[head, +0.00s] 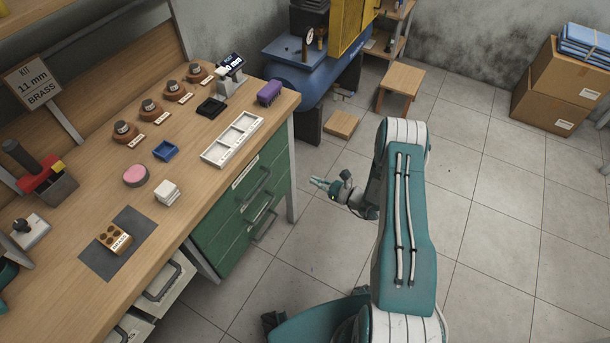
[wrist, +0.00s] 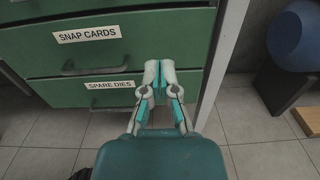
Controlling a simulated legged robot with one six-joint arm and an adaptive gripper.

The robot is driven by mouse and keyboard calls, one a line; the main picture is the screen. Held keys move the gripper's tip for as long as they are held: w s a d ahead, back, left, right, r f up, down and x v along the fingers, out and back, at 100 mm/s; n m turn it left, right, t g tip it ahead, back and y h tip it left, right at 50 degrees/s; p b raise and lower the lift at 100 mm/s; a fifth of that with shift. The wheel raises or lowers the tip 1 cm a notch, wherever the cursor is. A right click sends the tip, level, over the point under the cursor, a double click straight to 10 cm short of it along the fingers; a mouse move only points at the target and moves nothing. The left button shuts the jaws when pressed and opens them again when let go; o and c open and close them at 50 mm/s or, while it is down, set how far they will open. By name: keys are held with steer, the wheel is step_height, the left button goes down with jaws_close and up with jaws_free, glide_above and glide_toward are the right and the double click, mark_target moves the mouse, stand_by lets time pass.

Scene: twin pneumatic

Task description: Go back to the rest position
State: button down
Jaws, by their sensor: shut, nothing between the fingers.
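My gripper (head: 322,185) is shut and empty. In the head view it hangs in the air over the floor, to the right of the green drawer cabinet (head: 232,222) and apart from it. In the wrist view my gripper (wrist: 160,82) shows with its fingertips together, in front of the cabinet's right edge. Behind it are the green drawers labelled SNAP CARDS (wrist: 110,35) and SPARE DIES (wrist: 100,90), both closed.
The wooden workbench (head: 75,200) on the left carries a white tray (head: 232,140), a brass-coloured block (head: 114,239) and several small parts. White drawers (head: 165,285) below stand open. A blue machine (head: 325,75) and a low stool (head: 401,80) stand behind.

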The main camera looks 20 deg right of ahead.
steer(key=shift+s+a, duration=0.15)
steer(key=s+a+r+n+g, duration=0.25)
steer(key=r+n+g, duration=0.2)
steer(key=r, duration=0.45)
steer(key=s+a+r+n+g, duration=0.25)
steer(key=a+r+n, duration=0.2)
steer(key=r, duration=0.35)
steer(key=s+a+r+n+g, duration=0.25)
steer(key=r+n+g, duration=0.25)
steer(key=r, duration=0.4)
steer(key=s+d+r+n+t+h, duration=0.2)
steer(key=s+r+n+h, duration=0.4)
steer(key=s+r, duration=0.2)
steer(key=s+d+r+n+t+h, duration=0.2)
steer(key=s+r+n+h, duration=0.4)
steer(key=s, duration=0.7)
step_height(320, 180, up, 3)
steer(key=shift+s+d+f+n+t+h, duration=0.2)
steer(key=shift+s+n+t+h, duration=0.1)
steer(key=shift+n+t+h, duration=0.15)
